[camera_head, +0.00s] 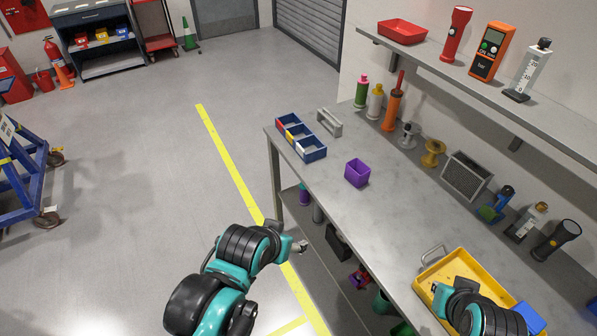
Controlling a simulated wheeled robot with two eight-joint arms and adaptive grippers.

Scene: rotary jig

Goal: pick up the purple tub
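The purple tub (357,173) is a small open-topped square container. It stands upright on the grey workbench (345,215), near the middle of its left part. My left gripper (299,246) is beside the bench's front edge, below and left of the tub and well apart from it. It is small and partly hidden by my arm, so I cannot tell whether it is open. My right gripper (438,291) is over the yellow tray (428,268), far from the tub. Its fingers are too unclear to read.
Blue bins (310,150) and a grey bracket (329,122) stand left of and behind the tub. Bottles (375,102), spools (432,153) and a grey mesh box (467,176) line the back. A shelf (480,85) overhangs the bench. The bench around the tub is clear.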

